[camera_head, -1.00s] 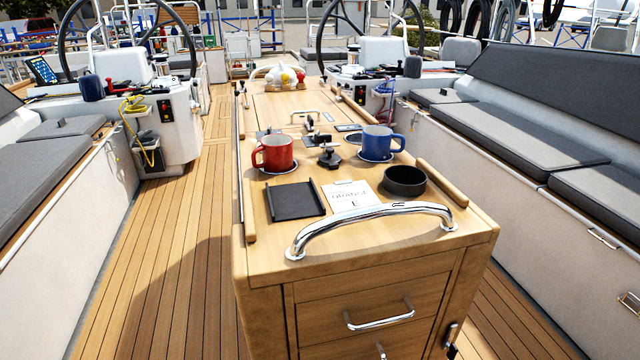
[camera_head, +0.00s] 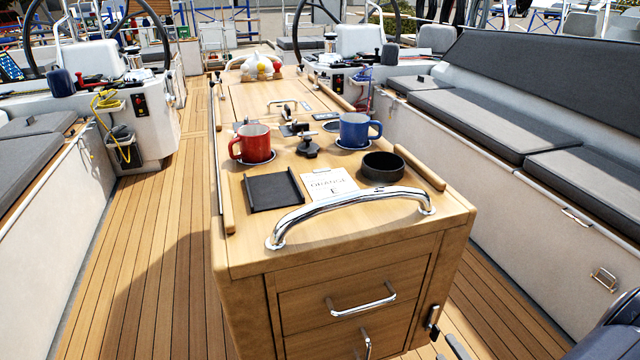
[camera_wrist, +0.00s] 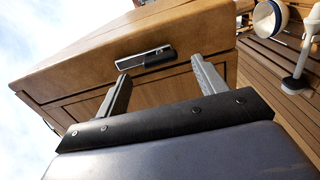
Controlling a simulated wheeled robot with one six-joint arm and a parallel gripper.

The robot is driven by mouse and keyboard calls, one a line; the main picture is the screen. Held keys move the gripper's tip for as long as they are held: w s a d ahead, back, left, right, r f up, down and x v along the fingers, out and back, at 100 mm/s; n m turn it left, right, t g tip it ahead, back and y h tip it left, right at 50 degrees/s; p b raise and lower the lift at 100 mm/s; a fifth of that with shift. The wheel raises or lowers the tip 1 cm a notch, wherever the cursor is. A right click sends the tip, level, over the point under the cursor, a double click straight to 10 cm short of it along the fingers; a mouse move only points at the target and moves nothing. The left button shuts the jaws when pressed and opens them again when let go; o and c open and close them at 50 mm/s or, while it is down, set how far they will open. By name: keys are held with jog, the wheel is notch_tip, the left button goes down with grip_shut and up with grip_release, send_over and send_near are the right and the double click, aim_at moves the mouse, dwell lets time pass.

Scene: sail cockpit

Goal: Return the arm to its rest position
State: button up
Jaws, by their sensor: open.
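My gripper (camera_wrist: 159,67) shows in the wrist view with its two grey fingers spread apart and nothing between them. Beyond the fingertips is the wooden side of the cockpit table, with a silver and black latch (camera_wrist: 146,56). The latch also shows on the table's lower right in the head view (camera_head: 433,317). I cannot tell whether the fingers touch the table; they look apart from it. In the head view a dark rounded part of my arm (camera_head: 612,335) enters at the bottom right corner.
The cockpit table (camera_head: 350,240) carries a red mug (camera_head: 256,145), a blue mug (camera_head: 354,130), a black tray (camera_head: 271,190), a paper card (camera_head: 330,184) and a dark round bowl (camera_head: 383,166). A chrome rail (camera_head: 345,205) stands at its near edge. A cushioned bench (camera_head: 480,125) lines the right; teak floor (camera_head: 165,240) is clear left.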

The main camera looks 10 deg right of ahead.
aim_at(437, 337)
jog(key=w, duration=0.4)
jog(key=shift+a, duration=0.2)
jog(key=shift+w+f+b, duration=0.15)
jog(key=shift+w+b, duration=0.15)
jog(key=shift+b, duration=0.15)
jog(key=n+b, duration=0.3)
jog(key=n, duration=0.1)
jog(key=n+b, duration=0.4)
jog(key=shift+s, duration=0.1)
jog(key=n+b, duration=0.5)
jog(key=b, duration=0.1)
jog(key=shift+n+b, duration=1)
jog(key=shift+r, duration=0.2)
